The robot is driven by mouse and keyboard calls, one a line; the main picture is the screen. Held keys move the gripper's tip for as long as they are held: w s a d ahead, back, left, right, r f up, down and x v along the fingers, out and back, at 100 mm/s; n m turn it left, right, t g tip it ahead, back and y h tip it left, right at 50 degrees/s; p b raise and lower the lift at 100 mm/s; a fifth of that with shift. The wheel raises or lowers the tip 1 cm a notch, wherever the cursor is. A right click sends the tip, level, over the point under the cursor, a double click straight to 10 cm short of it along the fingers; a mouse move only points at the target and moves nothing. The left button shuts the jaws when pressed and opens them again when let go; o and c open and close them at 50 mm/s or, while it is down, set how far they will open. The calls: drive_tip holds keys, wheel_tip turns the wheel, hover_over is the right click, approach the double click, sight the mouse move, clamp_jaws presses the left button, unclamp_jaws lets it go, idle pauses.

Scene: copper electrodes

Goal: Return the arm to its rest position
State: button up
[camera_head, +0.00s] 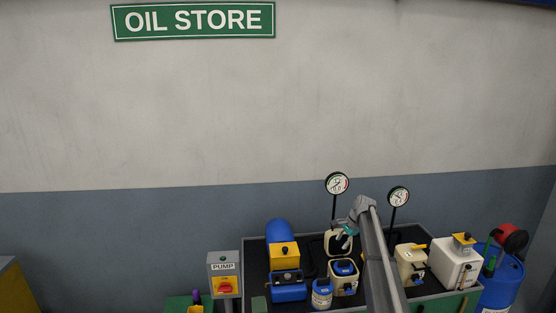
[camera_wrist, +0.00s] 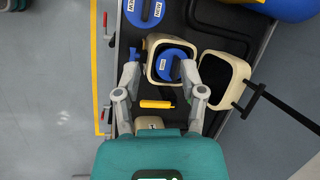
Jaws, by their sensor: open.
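My gripper (camera_wrist: 162,78) is open and empty in the wrist view, its two grey fingers spread below the teal palm. Between and beyond the fingertips is a square cream container (camera_wrist: 151,70) with a blue labelled round piece (camera_wrist: 173,66) inside its rim. I cannot tell how far above it the fingers are. In the head view my gripper (camera_head: 348,233) hangs at the end of my grey arm, over the bench near an open cream container (camera_head: 331,251) and a cream container with a blue top (camera_head: 343,282). My arm hides part of the bench.
An open cream container (camera_wrist: 215,72) and a dark gauge post (camera_wrist: 270,97) stand close right of the fingers. A yellow handle (camera_wrist: 156,104) lies between them. The bench also holds a blue-yellow pump (camera_head: 284,254), two gauges (camera_head: 337,184) and a white tank (camera_head: 455,261). Space above is clear.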

drive_tip(key=s+a+f+n+h+b, duration=0.1)
drive_tip(key=s+a+f+n+b, duration=0.2)
drive_tip(key=s, duration=1.1)
drive_tip(key=s+a+f+n+h+b, duration=0.1)
drive_tip(key=s+a+f+n+b, duration=0.2)
drive_tip(key=s, duration=1.1)
drive_tip(key=s+a+f+n+g+h+b, duration=0.1)
drive_tip(key=s+f+n+b, duration=0.4)
drive_tip(key=s, duration=0.9)
drive_tip(key=shift+a+f+n+h, duration=0.5)
drive_tip(key=shift+a+f+n, duration=0.4)
drive_tip(key=shift+a+n, duration=0.25)
drive_tip(key=shift+d, duration=0.15)
